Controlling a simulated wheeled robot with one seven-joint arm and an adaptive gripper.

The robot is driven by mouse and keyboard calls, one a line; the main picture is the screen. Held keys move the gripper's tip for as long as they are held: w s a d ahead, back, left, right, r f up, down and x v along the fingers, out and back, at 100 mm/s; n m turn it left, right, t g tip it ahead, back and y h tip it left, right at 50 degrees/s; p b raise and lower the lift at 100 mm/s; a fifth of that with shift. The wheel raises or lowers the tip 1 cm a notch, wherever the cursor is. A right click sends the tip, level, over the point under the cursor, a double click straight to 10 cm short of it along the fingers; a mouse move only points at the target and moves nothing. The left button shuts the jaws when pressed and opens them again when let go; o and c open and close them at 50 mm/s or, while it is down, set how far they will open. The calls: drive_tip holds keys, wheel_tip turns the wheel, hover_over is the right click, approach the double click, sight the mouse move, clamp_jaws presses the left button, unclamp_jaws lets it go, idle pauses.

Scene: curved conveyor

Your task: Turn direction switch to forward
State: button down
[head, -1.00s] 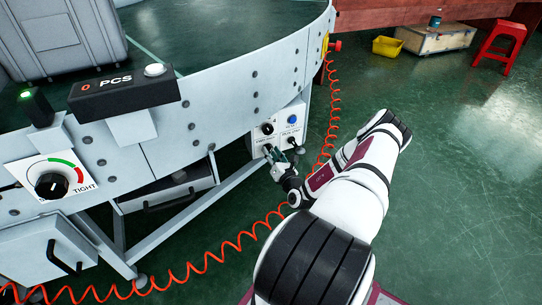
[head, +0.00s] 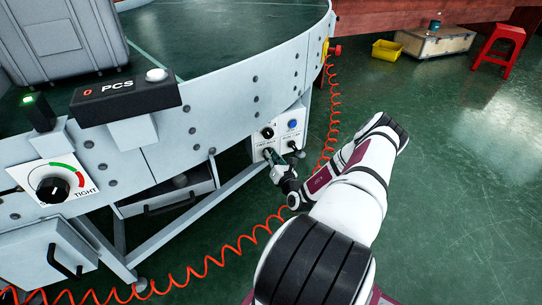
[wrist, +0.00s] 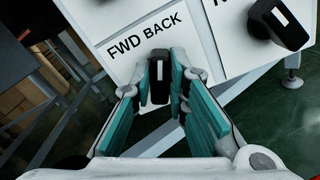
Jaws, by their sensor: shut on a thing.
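The direction switch is a black knob (wrist: 159,76) with a white line, on a white panel (wrist: 195,62) below the words FWD and BACK in the wrist view. Its white line runs nearly straight up and down in the picture, with its upper end just below the start of BACK. My gripper (wrist: 159,88) has its teal-padded fingers on both sides of the knob and is shut on it. In the head view, my gripper (head: 272,160) is at the lower left of the control box (head: 281,140), where its fingers largely hide the switch.
A second black knob (wrist: 278,24) is at the upper right in the wrist view. The control box also has a blue button (head: 292,124) and an upper dark knob (head: 268,132). A red coiled hose (head: 190,274) runs across the floor and close behind my arm.

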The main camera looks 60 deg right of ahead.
drive_tip(key=n+p, duration=0.2)
drive_tip(key=n, duration=0.1)
drive_tip(key=n+p, duration=0.3)
drive_tip(key=n, duration=0.1)
drive_tip(key=n+p, duration=0.3)
drive_tip(key=n, duration=0.1)
drive_tip(key=shift+w+a, duration=0.1)
drive_tip(key=shift+a, duration=0.15)
drive_tip(key=shift+f+n, duration=0.1)
drive_tip(key=shift+n, duration=0.3)
drive_tip(key=c, duration=1.6)
unclamp_jaws()
drive_tip(key=shift+o, duration=0.2)
drive_tip(key=v, duration=1.2)
